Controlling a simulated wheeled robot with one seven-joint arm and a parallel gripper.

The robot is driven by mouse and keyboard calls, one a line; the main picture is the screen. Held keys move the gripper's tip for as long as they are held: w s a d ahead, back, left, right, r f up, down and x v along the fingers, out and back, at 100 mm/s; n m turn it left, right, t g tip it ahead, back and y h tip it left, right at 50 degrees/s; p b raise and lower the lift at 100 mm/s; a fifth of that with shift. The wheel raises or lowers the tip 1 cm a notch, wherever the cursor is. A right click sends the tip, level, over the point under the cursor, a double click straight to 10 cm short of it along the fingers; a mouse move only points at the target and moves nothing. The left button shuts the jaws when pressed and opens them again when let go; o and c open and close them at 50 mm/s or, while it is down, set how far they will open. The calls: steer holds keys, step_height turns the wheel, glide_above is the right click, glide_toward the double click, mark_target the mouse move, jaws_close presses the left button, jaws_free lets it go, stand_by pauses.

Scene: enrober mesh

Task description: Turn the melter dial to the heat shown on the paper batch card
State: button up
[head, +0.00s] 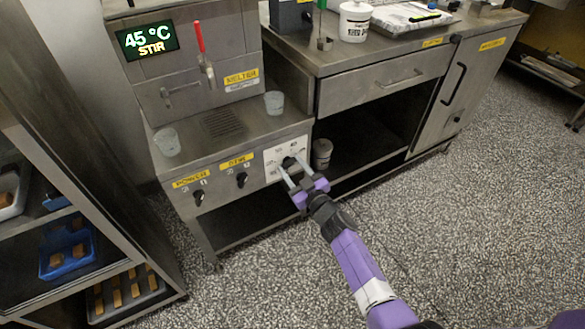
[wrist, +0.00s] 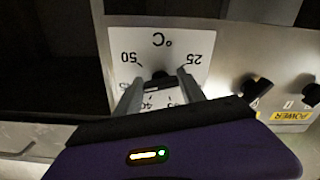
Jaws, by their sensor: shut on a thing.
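The melter dial (head: 289,162) is a dark knob on a white scale plate (head: 274,155) at the right end of the melter's front panel. My gripper (head: 288,170) is shut on the dial, one finger on each side. In the wrist view the dial (wrist: 160,76) sits between the fingertips, and the scale plate (wrist: 193,45) appears upside down with 50, °C and 25 readable; the fingers partly cover the other numbers. The melter display (head: 147,40) reads 45 °C STIR.
The power knob (head: 198,197) and stir knob (head: 241,179) sit left of the dial. Two clear cups (head: 167,142) (head: 274,103) stand on the melter ledge, below a red-handled tap (head: 202,50). A tray rack (head: 60,215) stands at left. The floor at right is clear.

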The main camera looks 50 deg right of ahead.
steer(key=shift+n, duration=0.3)
steer(key=n+b, duration=0.1)
steer(key=n, duration=0.6)
steer(key=n+b, duration=0.2)
steer(key=n, duration=0.5)
steer(key=shift+s+d+r+n, duration=0.1)
steer(key=shift+d+r+n, duration=0.1)
steer(key=shift+n, duration=0.1)
steer(key=shift+r+n+b, duration=0.1)
steer(key=shift+n+b, duration=0.45)
steer(key=shift+n, duration=1.75)
steer(key=shift+a, duration=0.1)
steer(key=o, duration=1.4)
steer(key=shift+c, duration=0.2)
